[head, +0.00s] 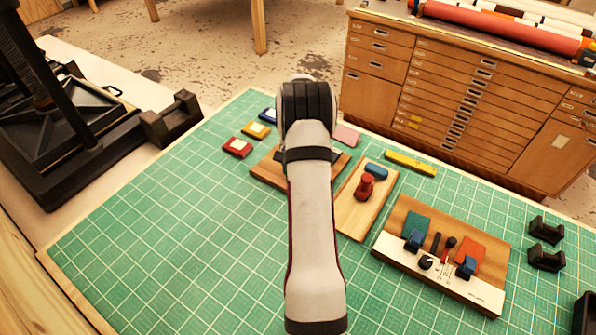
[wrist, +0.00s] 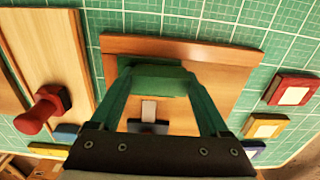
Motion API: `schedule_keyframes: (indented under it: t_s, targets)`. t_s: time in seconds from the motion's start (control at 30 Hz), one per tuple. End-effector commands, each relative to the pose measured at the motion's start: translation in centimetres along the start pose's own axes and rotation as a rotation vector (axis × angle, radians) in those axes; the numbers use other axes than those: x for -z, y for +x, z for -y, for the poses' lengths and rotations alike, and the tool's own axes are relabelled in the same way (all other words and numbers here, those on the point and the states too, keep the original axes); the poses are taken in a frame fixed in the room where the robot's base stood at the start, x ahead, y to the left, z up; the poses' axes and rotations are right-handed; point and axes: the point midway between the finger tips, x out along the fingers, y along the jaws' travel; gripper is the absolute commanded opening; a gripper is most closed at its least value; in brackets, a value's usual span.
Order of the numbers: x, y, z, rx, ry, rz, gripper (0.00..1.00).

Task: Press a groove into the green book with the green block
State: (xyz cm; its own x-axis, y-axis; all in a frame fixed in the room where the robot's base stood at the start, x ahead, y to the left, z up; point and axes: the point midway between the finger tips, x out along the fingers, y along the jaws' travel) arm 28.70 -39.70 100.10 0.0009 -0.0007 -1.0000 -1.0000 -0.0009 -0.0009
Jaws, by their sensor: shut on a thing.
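My gripper (wrist: 158,84) is pointed down over a brown wooden board (wrist: 225,60) in the wrist view. Its two teal fingers are shut on a green block (wrist: 162,82). A darker green surface (wrist: 130,63) shows just beyond the block, perhaps the green book; the block hides much of it, and I cannot tell whether they touch. A white and dark blue piece (wrist: 148,118) lies between the fingers, on the board. In the head view my arm hides the gripper, the block and the middle of this board (head: 267,170).
A board with a red-handled stamp (head: 365,187) stands to the right. Further right is a white-edged board (head: 470,294) with a teal pad (head: 416,224), an orange pad (head: 471,252) and blue clips. Red (head: 237,147), yellow (head: 256,130) and blue pads lie left. The mat's front left is clear.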

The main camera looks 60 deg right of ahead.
Motion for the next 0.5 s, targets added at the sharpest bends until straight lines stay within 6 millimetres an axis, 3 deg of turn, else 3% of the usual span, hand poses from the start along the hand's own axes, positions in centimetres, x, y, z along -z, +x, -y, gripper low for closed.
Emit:
schedule_keyframes:
  t_s: [0.5]
  targets:
    - [0.1, 0.0, -1.2, -0.002, 0.001, 0.001, 0.35]
